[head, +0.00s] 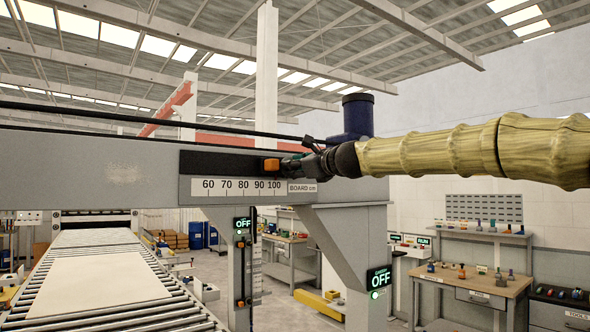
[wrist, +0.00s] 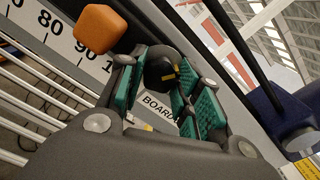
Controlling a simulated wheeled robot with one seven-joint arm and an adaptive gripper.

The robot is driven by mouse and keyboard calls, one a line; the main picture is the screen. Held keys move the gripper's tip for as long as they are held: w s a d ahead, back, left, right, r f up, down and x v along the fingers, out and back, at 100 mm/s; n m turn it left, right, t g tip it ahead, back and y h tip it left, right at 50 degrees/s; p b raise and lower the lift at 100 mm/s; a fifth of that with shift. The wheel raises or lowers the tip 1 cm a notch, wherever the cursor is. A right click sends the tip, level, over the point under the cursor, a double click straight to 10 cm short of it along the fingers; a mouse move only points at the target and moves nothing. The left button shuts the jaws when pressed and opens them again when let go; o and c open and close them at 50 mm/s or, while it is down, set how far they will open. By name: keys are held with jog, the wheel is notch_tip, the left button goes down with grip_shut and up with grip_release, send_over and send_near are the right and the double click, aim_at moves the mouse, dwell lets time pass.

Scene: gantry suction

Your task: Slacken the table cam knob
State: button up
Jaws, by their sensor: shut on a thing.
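A dark round knob (wrist: 160,72) with a yellow mark sits between the green pads of my gripper (wrist: 165,85) in the wrist view. The pads are shut on its sides. In the head view my gripper (head: 302,165) reaches in from the right to the grey beam, and the knob is hidden behind it. An orange block (head: 271,165) is just left of the gripper on a dark rail; it also shows in the wrist view (wrist: 100,28). The white scale (head: 240,187) below is marked BOARD cm and runs 60 to 100. I read no table label near this knob.
The grey beam (head: 120,165) crosses above a roller conveyor (head: 105,236) that carries a pale board (head: 100,283). A post with an OFF display (head: 380,280) stands below right, and a second OFF display (head: 242,226) sits behind. A workbench (head: 470,283) is at the right.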

jog(key=shift+n, duration=1)
jog(key=o, duration=1)
jog(key=shift+d, duration=0.1)
jog(key=shift+o, duration=0.2)
jog(key=v, duration=1.2)
